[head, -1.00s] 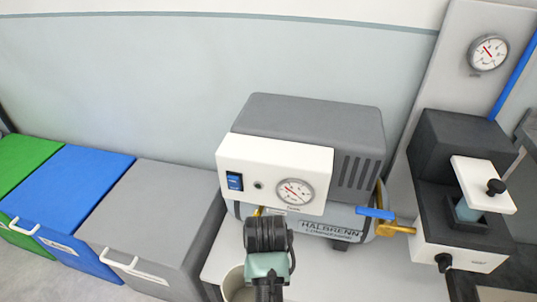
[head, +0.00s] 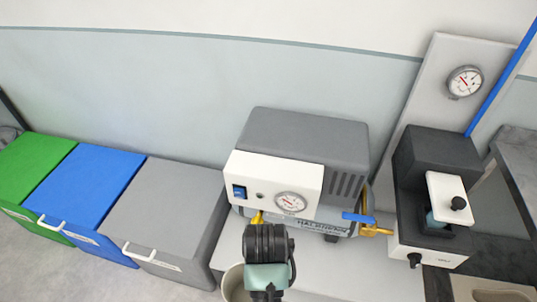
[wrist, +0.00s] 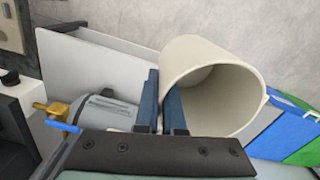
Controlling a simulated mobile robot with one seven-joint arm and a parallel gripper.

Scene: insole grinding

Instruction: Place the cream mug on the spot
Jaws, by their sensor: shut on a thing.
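The cream mug (wrist: 212,62) is held in my gripper (wrist: 161,86). In the wrist view its round open mouth faces the camera, and the two blue-grey fingers are shut at its left wall. In the head view the mug (head: 233,284) shows only in part at the bottom edge, to the left of my gripper (head: 268,292), whose fingertips are hidden. I cannot make out the spot in either view.
A grey and white machine (head: 303,142) with a gauge stands on a pale bench (head: 365,285) just beyond the mug. A black and white press (head: 430,190) stands to the right. Grey (head: 165,205), blue (head: 95,190) and green (head: 32,165) lidded bins line the left.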

